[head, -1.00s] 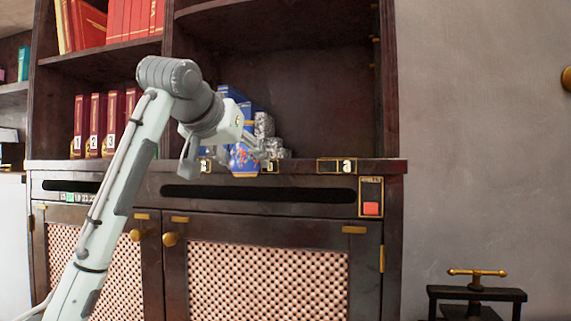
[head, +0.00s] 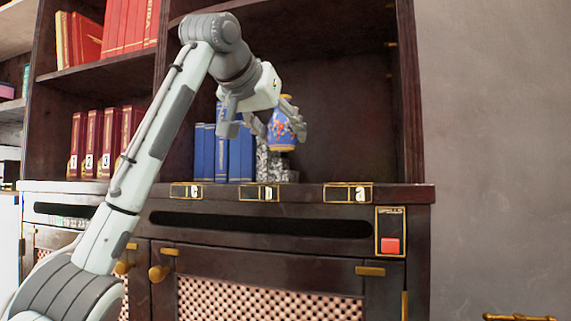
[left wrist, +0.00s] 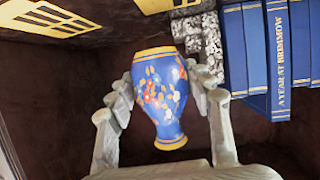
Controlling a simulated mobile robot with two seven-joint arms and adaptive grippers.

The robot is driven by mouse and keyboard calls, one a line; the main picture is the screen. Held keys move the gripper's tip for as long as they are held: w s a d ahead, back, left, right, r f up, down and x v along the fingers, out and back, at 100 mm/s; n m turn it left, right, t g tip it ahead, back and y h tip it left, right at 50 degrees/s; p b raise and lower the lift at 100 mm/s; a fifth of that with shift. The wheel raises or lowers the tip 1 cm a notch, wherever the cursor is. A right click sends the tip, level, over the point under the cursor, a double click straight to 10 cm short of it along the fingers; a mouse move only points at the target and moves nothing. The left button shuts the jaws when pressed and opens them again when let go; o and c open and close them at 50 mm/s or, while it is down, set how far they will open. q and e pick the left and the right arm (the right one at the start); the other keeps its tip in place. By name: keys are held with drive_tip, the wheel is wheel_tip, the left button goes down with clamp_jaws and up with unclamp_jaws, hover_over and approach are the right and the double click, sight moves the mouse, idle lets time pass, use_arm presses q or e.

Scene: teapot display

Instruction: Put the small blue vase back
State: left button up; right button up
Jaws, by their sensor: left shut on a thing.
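The small blue vase (head: 281,131) has a yellow rim and red and orange flower marks. My left gripper (head: 273,127) is shut on it and holds it up in front of the open shelf bay, above the shelf's front edge. In the left wrist view the vase (left wrist: 160,95) sits between the two fingers of the gripper (left wrist: 162,100), one on each side. My right gripper is in neither view.
Blue books (head: 240,150) and a speckled grey block (head: 270,163) stand on the shelf behind the vase. Letter plates line the shelf's front edge, with plate "a" (head: 347,193) at the right. The bay's right part looks clear. A red button (head: 390,246) sits below.

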use_arm(q)
drive_tip(key=x, duration=0.4)
drive_tip(key=shift+a+f, duration=0.25)
drive_tip(key=shift+a, duration=0.05)
drive_tip(key=shift+f, duration=2)
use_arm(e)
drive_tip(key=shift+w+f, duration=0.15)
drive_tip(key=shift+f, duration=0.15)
use_arm(q)
drive_tip(key=shift+f, duration=0.1)
drive_tip(key=o, duration=1.4)
drive_tip(key=shift+s, duration=0.15)
drive_tip(key=b+v, duration=0.1)
drive_tip(key=v, duration=1)
drive_tip(key=shift+s+a+r, duration=0.25)
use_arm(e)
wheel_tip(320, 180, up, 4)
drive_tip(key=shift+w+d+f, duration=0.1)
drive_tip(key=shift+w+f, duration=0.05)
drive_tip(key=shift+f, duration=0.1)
